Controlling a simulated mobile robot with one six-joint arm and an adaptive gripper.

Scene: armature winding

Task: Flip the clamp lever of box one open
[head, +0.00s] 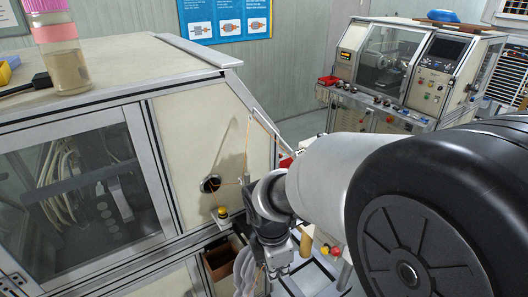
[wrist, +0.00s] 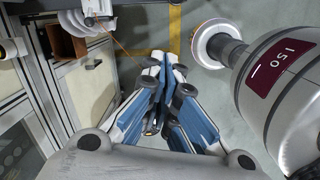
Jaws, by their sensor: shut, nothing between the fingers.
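The beige machine cabinet (head: 188,115) fills the left of the head view. A small yellow-topped knob (head: 222,212) sits below the hole. I cannot tell which part is box one or its clamp lever; my arm hides part of the panel's right side. My gripper (head: 273,262) hangs at the lower right of this panel, beside the open brown compartment. In the wrist view my gripper (wrist: 163,68) points over the floor, its fingers together and empty.
The open brown compartment (head: 220,258) also shows in the wrist view (wrist: 62,42), near a white spool (wrist: 95,8) with orange wire. A bottle (head: 62,60) stands on the cabinet's top. A second machine (head: 400,70) stands at the back right. Floor is bare beyond my fingers.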

